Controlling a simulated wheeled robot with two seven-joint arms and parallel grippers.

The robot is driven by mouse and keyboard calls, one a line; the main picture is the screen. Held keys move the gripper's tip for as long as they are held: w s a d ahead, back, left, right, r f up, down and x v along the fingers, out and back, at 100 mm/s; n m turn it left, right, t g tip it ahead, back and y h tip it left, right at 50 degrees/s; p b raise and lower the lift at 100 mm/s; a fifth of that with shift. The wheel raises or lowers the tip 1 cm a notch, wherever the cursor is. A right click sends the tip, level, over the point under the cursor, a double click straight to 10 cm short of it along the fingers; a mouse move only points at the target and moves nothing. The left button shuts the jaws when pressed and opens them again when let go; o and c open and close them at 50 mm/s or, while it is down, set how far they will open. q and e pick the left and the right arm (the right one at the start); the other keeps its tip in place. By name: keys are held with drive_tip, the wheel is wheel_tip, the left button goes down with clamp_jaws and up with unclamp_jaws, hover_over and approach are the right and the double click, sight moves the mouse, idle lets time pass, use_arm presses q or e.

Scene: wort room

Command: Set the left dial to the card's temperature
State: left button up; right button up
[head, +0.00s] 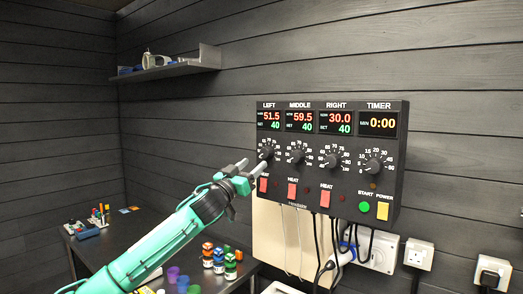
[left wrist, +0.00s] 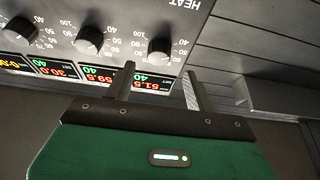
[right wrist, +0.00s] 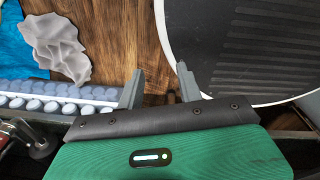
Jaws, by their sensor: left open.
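The left dial (head: 266,153) is a black knob under the LEFT display (head: 269,120) on the wall control box (head: 330,105). That display reads 51.5 in red and SET 40 in green. My left gripper (head: 253,167) is open just to the left of and below the dial. In the left wrist view the dial (left wrist: 159,48) appears upside down, beyond and between the open fingers (left wrist: 158,82), apparently untouched. My right gripper (right wrist: 160,78) is open and empty, away from the box. I cannot make out a temperature card in any view.
The middle dial (head: 296,153), right dial (head: 332,157) and timer dial (head: 375,166) sit close by. Red heat switches (head: 292,190) are below. Cables hang under the box. A dark table (head: 130,235) holds small coloured bottles. A wall shelf (head: 190,67) is at upper left.

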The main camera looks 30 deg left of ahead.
sight(264, 155)
use_arm(q)
drive_tip(key=p+x, duration=0.1)
drive_tip(key=x, duration=0.3)
drive_tip(key=shift+w+d+r+p, duration=0.15)
drive_tip(key=shift+r+p, duration=0.1)
drive_tip(key=shift+p, duration=0.15)
drive_tip(key=shift+w, duration=0.65)
drive_tip(key=shift+r, duration=0.1)
drive_tip(key=shift+p, duration=0.3)
drive_tip(key=c, duration=1)
use_arm(e)
drive_tip(key=r, duration=0.3)
drive_tip(key=shift+w+a, duration=0.2)
drive_tip(key=shift+a, duration=0.05)
